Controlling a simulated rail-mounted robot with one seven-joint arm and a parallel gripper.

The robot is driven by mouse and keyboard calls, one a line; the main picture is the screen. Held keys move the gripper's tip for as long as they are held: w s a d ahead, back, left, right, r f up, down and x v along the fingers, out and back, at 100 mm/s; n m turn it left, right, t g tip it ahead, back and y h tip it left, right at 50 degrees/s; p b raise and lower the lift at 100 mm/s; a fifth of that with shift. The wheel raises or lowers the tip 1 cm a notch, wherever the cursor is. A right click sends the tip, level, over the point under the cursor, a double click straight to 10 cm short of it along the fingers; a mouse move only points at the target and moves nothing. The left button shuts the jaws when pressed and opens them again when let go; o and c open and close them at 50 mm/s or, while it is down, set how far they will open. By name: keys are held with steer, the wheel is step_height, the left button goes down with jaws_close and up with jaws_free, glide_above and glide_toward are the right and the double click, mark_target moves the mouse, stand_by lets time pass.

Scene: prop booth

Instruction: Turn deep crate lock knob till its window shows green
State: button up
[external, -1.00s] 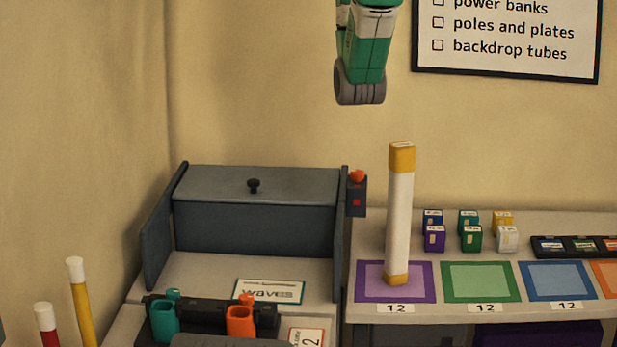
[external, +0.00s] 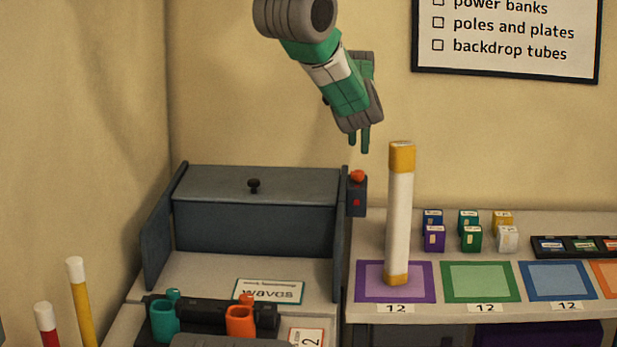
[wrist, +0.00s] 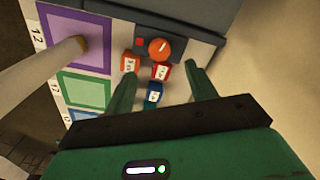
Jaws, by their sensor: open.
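The deep crate (external: 255,228) is dark grey with a closed lid and stands at the back. Its lock is a dark box on the right side wall, with an orange lock knob (external: 357,176) on top and a small window (external: 356,203) that shows red. In the wrist view the knob (wrist: 159,48) has a pale pointer line, and the red window (wrist: 139,43) is beside it. My gripper (external: 358,148) hangs just above the knob, fingers pointing down, apart from it. In the wrist view its green fingers (wrist: 160,72) are spread and empty, with the knob beyond their tips.
A tall white tube with yellow ends (external: 399,220) stands on the purple mat (external: 433,292), close right of the lock. Several small coloured blocks (external: 468,231) sit behind the mats.

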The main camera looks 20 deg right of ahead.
mark_target(358, 172)
steer(key=shift+s+f, duration=0.1)
steer(key=shift+s, duration=0.05)
step_height(358, 172, down, 8)
steer(key=shift+r+b, duration=0.15)
steer(key=shift+b, duration=0.3)
